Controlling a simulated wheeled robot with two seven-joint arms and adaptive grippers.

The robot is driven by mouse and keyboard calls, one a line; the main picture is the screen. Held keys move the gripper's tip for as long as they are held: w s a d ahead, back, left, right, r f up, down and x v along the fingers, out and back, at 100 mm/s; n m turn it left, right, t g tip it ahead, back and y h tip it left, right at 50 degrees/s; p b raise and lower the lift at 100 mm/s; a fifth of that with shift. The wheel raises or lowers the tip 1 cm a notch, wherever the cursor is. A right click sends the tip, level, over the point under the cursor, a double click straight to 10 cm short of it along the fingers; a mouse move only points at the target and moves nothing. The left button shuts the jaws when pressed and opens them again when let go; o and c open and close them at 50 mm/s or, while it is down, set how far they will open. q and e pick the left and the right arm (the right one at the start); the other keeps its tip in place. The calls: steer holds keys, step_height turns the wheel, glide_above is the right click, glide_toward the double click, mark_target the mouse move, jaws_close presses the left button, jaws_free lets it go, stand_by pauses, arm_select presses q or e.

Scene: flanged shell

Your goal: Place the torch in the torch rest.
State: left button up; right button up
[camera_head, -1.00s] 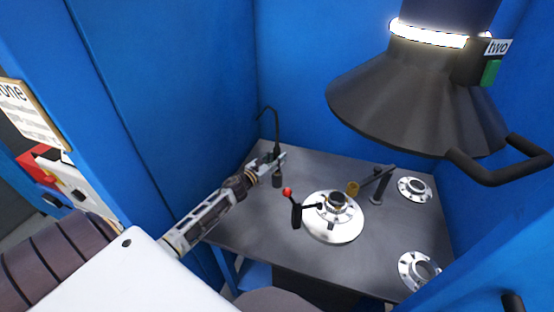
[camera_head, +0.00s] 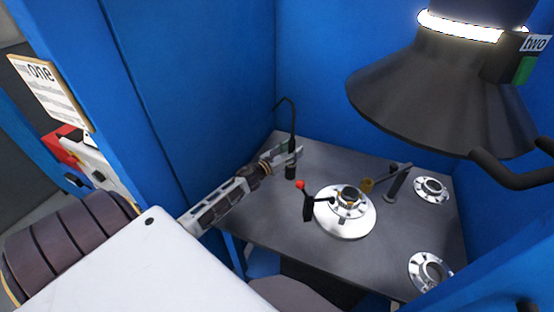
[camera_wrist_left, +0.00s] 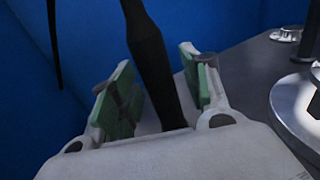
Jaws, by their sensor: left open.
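The torch (camera_head: 292,121) is a slim black wand with a thin cable looping over its top, at the back left of the grey table. It stands roughly upright. In the left wrist view the black torch (camera_wrist_left: 152,60) runs between the green-padded fingers. My left gripper (camera_head: 286,156) is open around it, with gaps beside the pads (camera_wrist_left: 158,85). A dark cylinder (camera_head: 291,172) shows just below the gripper. I cannot tell whether it is the torch rest or the torch's lower end. The torch's lower part is hidden by my gripper. My right gripper is not in view.
A round silver turntable (camera_head: 345,222) carries a flanged part, beside a red-knobbed lever (camera_head: 301,186). A dark post (camera_head: 396,182) and brass cup (camera_head: 366,186) stand behind. Two flanges (camera_head: 431,189) lie at right. A black hood (camera_head: 440,100) hangs overhead; blue walls enclose the table.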

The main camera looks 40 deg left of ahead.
arm_select(q)
steer(key=shift+s+a, duration=0.15)
steer(key=shift+s, duration=0.55)
steer(key=shift+s+a+b, duration=0.25)
steer(key=shift+s+b, duration=0.1)
steer(key=shift+s, duration=1.15)
steer(key=shift+s+a+b, duration=0.2)
steer(key=shift+s+b, duration=0.1)
steer(key=shift+s, duration=1.15)
steer(key=shift+s+a+b, duration=0.2)
steer(key=shift+s, duration=0.95)
steer(key=shift+s+a+b, duration=0.15)
steer(key=shift+s, duration=0.95)
